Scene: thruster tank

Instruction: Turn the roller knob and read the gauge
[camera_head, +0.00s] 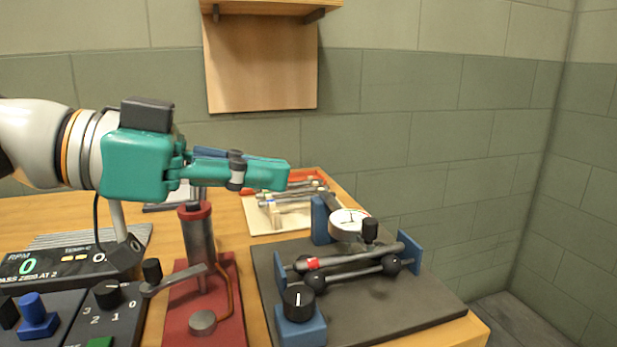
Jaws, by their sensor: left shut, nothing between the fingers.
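The roller knob, a black round knob with a white mark (298,301), sits on a blue block at the front of a dark grey plate (400,315). Two parallel grey rods with black ball-like rollers lie behind it, and a shaft (345,260) with a red band rests along them. The round white gauge (348,222) stands at the back of the plate on a blue post; its reading is too small to tell. My left gripper (287,175), teal, is shut and empty, held in the air above the table, up and left of the gauge. My right gripper is not in view.
A red-based stand (228,325) with a grey cylinder and lever stands left of the plate. A control panel (125,315) with a dial and display is at the lower left. A tray of tools (272,219) lies behind. A wooden shelf (262,65) hangs on the wall.

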